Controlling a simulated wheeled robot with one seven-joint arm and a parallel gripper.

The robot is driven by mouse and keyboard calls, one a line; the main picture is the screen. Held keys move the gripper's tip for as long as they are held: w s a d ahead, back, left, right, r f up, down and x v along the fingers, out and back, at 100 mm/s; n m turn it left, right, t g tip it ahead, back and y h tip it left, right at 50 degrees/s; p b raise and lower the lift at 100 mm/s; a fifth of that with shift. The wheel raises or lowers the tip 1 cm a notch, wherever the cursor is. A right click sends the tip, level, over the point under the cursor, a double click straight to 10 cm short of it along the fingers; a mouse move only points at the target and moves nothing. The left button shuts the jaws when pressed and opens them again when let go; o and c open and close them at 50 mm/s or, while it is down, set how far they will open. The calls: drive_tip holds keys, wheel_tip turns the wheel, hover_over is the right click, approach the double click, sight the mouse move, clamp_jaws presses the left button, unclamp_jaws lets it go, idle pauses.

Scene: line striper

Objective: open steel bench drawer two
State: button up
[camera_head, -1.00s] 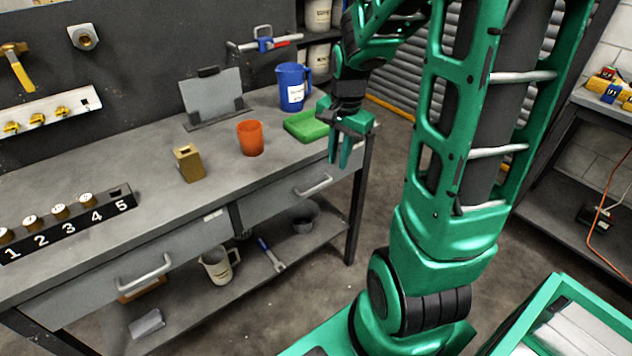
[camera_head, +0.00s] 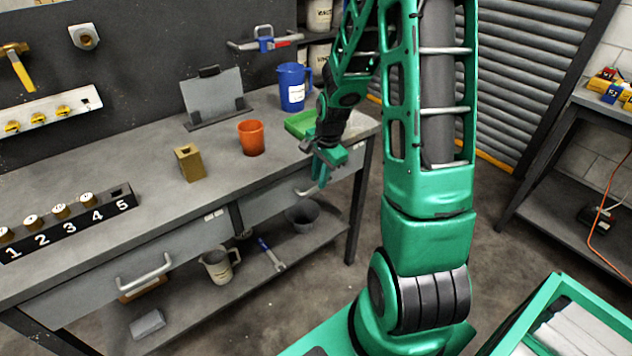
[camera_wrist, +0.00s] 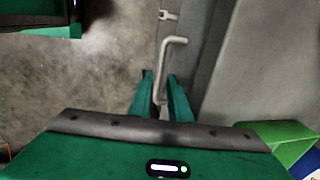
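The steel bench (camera_head: 130,160) has two drawer fronts side by side, and both look closed. The right drawer (camera_head: 268,200) has a bar handle, largely hidden behind my gripper (camera_head: 319,178) in the head view. The left drawer (camera_head: 90,285) has a plain bar handle (camera_head: 147,272). In the wrist view, the right drawer's handle (camera_wrist: 161,62) runs down between the two green fingers of my gripper (camera_wrist: 161,80). The fingers are apart, and I cannot tell whether either touches the bar.
The floor before the bench is clear.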

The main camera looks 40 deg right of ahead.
drive_tip(key=shift+w+f, duration=0.15)
drive_tip(key=shift+f, duration=0.7)
